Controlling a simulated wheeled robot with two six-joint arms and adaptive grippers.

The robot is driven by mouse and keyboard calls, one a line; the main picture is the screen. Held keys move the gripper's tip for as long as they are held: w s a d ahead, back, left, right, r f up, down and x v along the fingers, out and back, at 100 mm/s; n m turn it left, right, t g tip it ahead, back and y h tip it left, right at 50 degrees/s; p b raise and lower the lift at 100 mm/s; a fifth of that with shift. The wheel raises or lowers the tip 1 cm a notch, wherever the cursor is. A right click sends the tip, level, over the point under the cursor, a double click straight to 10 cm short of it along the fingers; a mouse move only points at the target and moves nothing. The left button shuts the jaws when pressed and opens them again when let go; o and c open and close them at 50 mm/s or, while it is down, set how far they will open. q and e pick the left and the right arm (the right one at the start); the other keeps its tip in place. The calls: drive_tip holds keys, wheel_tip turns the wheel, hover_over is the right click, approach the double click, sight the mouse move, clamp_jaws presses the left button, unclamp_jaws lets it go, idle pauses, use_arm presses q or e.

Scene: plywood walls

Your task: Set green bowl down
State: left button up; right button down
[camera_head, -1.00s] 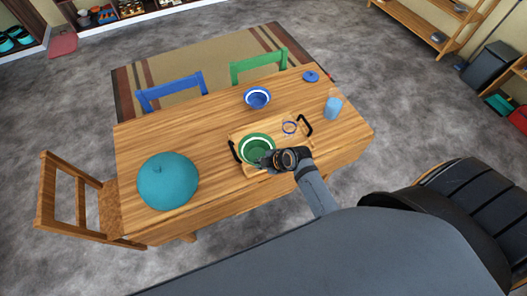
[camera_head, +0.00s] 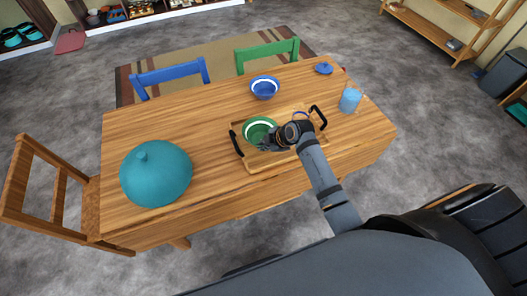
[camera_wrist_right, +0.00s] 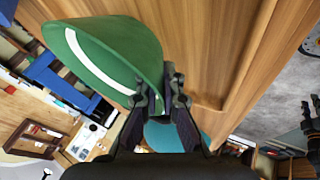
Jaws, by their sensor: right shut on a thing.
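The green bowl (camera_head: 258,126), with a white band inside, is over the left part of a wooden tray (camera_head: 254,164) with black handles. My right gripper (camera_head: 268,141) is shut on the bowl's near rim. In the right wrist view the green bowl (camera_wrist_right: 112,45) fills the upper left, and the gripper's fingertips (camera_wrist_right: 160,92) meet at its edge. I cannot tell whether the bowl's underside touches the tray.
On the wooden table (camera_head: 200,115), a blue bowl (camera_head: 265,88) stands behind the tray. A blue cup (camera_head: 350,100) and a small blue lid-like thing (camera_head: 324,69) are to the right. A big teal domed thing (camera_head: 156,174) is at left. A blue-rimmed ring (camera_head: 300,115) shows on the tray.

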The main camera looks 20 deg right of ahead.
drive_tip(key=shift+f, duration=0.7)
drive_tip(key=shift+r, duration=0.2)
drive_tip(key=shift+f, duration=0.15)
drive_tip(key=c, duration=1.8)
unclamp_jaws()
drive_tip(key=shift+r, duration=0.3)
drive_tip(key=v, duration=1.1)
drive_tip(key=shift+s+r, duration=0.25)
drive_tip(key=shift+r, duration=0.05)
drive_tip(key=shift+d, duration=0.1)
